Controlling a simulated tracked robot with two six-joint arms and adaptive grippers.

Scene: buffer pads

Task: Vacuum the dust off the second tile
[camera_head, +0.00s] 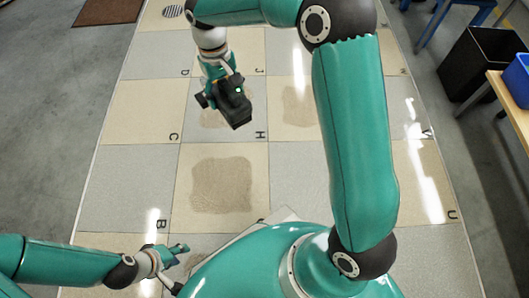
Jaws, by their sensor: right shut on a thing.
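My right gripper (210,90) is shut on a black handheld vacuum (236,108) and holds it over the pale grey tile (253,88) lettered H. The vacuum and gripper hide part of a brown dust patch (212,118) on that tile. I cannot tell whether the vacuum touches the floor. A large dust patch (222,185) covers much of the beige tile just nearer. Another patch (298,105) lies on the beige tile right of the vacuum. Which tile counts as second is not marked. My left gripper (178,266) is low at the left, apart from the dust, open and empty.
A round floor grate (173,11) shows at the top. A brown mat (108,11) lies at the upper left. A black bin (480,62) and a wooden table with a blue box (518,78) stand at the right. The tiles at left are clear.

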